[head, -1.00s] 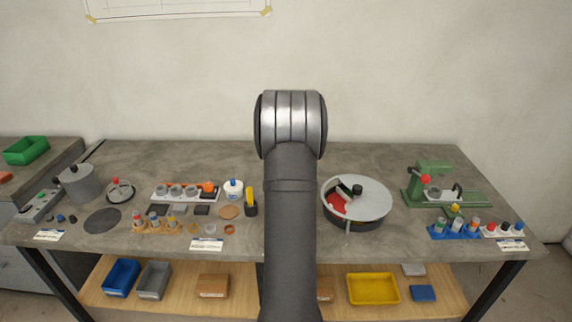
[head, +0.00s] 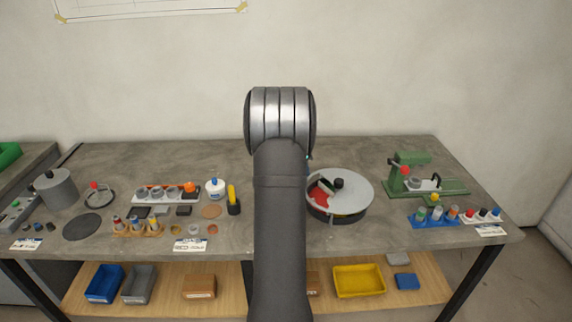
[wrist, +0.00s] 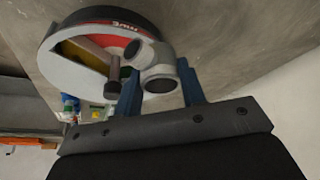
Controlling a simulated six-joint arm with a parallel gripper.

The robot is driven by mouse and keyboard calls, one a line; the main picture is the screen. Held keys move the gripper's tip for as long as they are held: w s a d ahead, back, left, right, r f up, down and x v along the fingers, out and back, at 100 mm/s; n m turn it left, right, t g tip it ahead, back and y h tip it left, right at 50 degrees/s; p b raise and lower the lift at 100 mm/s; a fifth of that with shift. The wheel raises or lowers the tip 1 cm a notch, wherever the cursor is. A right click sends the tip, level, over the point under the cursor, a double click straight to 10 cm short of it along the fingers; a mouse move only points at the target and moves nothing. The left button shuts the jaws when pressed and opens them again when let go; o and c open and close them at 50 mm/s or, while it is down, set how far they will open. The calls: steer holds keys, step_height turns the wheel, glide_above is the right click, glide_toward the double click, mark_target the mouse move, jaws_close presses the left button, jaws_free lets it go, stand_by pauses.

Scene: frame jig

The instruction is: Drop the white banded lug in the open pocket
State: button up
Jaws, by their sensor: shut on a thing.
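My gripper (wrist: 156,72) shows in the wrist view as two blue fingers shut on a pale lug (wrist: 160,70). The lug has dark round end faces; its band cannot be made out. The round dish (wrist: 65,85) lies just beyond the fingers in the wrist view, with red and yellow inside its wedge-shaped opening. The lug overlaps the dish's edge in the picture; whether it touches cannot be told. In the head view the dish (head: 358,192) stands right of my arm, its grey lid open over a red pocket (head: 319,193). My arm hides the gripper and lug there.
A blue rack (head: 436,221) with several lugs and a green press (head: 428,180) stand at the right. A white bottle (head: 215,189), a yellow-handled tool (head: 233,200) and a row of fittings (head: 165,194) stand left of my arm. The dish's knob (head: 338,183) sticks up.

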steer(key=s+d+m+g+h, duration=0.1)
steer(key=s+d+m+g, duration=0.2)
steer(key=d+m, duration=0.5)
steer(key=shift+w+a+f, duration=0.1)
steer(key=shift+a+f, duration=0.05)
steer(key=shift+f, duration=1.1)
steer(key=shift+a+f, duration=0.15)
steer(key=shift+f, duration=1.1)
steer(key=shift+f, duration=0.2)
steer(key=shift+f, duration=0.95)
steer(key=o, duration=1.2)
steer(key=shift+o, duration=0.2)
step_height(320, 180, up, 9)
